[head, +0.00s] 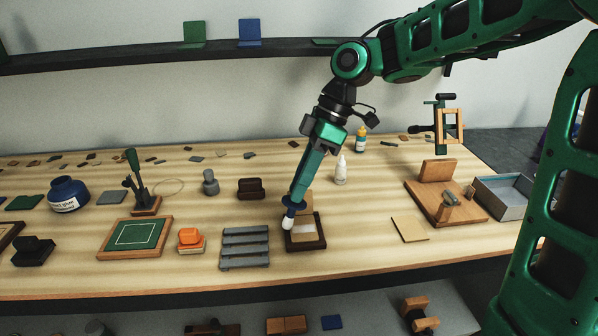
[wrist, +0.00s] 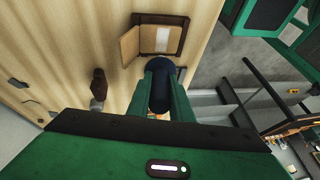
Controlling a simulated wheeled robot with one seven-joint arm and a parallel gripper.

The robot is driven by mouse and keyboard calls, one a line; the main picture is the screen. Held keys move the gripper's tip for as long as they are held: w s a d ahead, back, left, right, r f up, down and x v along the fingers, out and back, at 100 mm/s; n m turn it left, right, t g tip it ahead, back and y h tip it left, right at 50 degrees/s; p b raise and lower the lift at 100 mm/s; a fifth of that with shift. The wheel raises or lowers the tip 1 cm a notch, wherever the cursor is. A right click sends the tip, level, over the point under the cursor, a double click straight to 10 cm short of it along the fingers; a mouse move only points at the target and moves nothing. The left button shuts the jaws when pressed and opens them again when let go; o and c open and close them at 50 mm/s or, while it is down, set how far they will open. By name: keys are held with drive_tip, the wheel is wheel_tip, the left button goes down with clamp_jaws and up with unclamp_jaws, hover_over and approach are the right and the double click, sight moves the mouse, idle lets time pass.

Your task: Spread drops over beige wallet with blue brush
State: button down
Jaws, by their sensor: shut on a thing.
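My gripper (head: 297,194) is shut on the blue brush (head: 289,213) and points down. The brush has a dark blue body and a white tip, which appears over the left edge of the dark wooden tray (head: 306,246); I cannot tell whether it touches. The beige wallet (head: 303,238) lies open in this tray with a pale strip across it, partly hidden by my gripper. In the wrist view the wallet (wrist: 148,37) shows a flap folded out to the left, and the brush (wrist: 160,96) is dark between my fingers. I cannot make out separate drops.
A grey slatted rack (head: 245,248) and an orange stamp (head: 190,238) stand left of the tray. A white bottle (head: 341,171) stands behind it. A tan sheet (head: 410,229) lies to the right, before a wooden fixture (head: 440,190) and a grey box (head: 502,195).

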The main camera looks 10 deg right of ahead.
sight(301, 167)
drive_tip(key=shift+d, duration=2.05)
drive_tip(key=shift+a+f, duration=0.15)
drive_tip(key=shift+a, duration=0.9)
drive_tip(key=shift+a+f, duration=0.15)
drive_tip(key=shift+a, duration=0.9)
drive_tip(key=shift+d+r, duration=0.15)
drive_tip(key=shift+r, duration=3.9)
